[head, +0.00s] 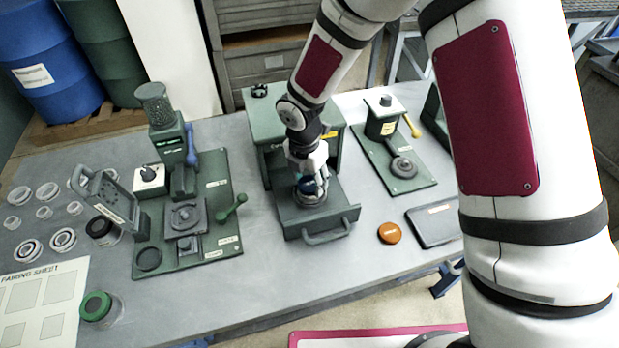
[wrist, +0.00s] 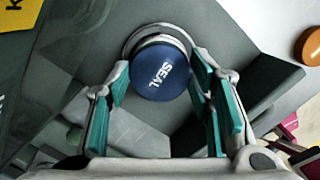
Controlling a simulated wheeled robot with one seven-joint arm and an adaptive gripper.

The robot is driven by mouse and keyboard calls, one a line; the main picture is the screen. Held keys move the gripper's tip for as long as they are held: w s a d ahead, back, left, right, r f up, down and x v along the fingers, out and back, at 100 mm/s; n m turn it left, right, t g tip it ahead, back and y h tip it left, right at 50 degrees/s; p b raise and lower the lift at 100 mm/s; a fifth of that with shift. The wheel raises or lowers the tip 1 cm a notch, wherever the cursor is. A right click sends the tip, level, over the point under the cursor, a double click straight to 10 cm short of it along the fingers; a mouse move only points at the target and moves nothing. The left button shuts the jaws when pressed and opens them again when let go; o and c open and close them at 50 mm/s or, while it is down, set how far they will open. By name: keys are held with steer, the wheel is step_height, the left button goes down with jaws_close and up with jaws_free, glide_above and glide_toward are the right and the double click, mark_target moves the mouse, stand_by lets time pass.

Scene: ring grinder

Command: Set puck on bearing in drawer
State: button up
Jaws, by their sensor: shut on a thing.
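In the head view my gripper (head: 310,184) points down over the pulled-out green drawer (head: 343,205), and the puck shows as a small blue patch (head: 306,188). A pale metal ring, seemingly the bearing (wrist: 143,33), shows around the far edge of the puck inside the drawer. The puck hides most of it, so I cannot tell whether they touch.
The drawer belongs to a green cabinet (head: 258,122). An orange disc (head: 390,232) and a dark flat tablet-like box (head: 435,224) lie to the right. A green press station (head: 222,190) stands left, and a lever fixture (head: 408,170) stands right. Several rings lie far left.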

mark_target(306, 187)
steer(key=o, duration=1.1)
steer(key=shift+f, duration=0.1)
steer(key=s+d+r+m, duration=0.1)
steer(key=d+r+m, duration=0.15)
steer(key=r, duration=0.65)
steer(key=s+d+r+m, duration=0.2)
steer(key=r+m, duration=0.1)
steer(key=r, duration=0.7)
steer(key=s+d+r+m+t, duration=0.2)
steer(key=s+d+r+m, duration=0.4)
steer(key=s+m, duration=0.3)
steer(key=s+d+r+m+t, duration=0.2)
steer(key=s+d+r+m, duration=0.5)
steer(key=m, duration=0.7)
steer(key=shift+s+d+r+y+b, duration=0.2)
steer(key=shift+s+d+y+b, duration=0.2)
steer(key=shift+s, duration=0.95)
